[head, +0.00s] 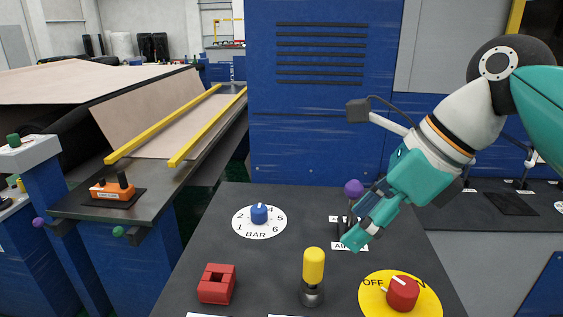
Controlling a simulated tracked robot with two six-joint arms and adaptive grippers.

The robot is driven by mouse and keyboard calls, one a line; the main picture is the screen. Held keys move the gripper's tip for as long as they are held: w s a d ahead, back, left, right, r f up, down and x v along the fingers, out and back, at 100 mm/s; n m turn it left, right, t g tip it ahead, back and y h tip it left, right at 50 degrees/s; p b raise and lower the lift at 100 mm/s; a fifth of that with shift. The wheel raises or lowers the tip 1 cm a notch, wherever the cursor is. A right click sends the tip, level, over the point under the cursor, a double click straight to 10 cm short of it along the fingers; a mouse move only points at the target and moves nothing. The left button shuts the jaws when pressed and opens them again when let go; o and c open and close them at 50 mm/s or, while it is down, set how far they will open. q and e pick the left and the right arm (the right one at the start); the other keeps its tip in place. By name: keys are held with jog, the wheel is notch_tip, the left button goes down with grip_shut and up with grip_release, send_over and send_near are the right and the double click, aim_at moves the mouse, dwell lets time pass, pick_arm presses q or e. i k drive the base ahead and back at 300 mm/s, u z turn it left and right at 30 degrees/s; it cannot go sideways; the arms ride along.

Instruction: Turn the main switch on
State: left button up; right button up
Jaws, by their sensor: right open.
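The likely main switch is a red knob (403,293) on a yellow disc (372,302) at the lower right of the dark console. The disc reads OFF on its left, and its right label is partly hidden by the knob. A white mark on the knob points up-left, towards OFF. My right gripper (358,224) is open, teal, and reaches down from the upper right. It is above and left of the knob, apart from it, close to a purple-balled lever (353,188) by a label starting AI. I cannot tell whether it touches that lever. My left gripper is out of view.
The console also bears a blue pressure dial (259,214), a red square block (217,284) and a yellow-handled lever (313,266) left of the switch. A blue cabinet (310,120) stands behind. A machine table with yellow rails (208,125) is at left.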

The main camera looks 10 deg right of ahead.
aim_at(402, 294)
jog(key=k, duration=1)
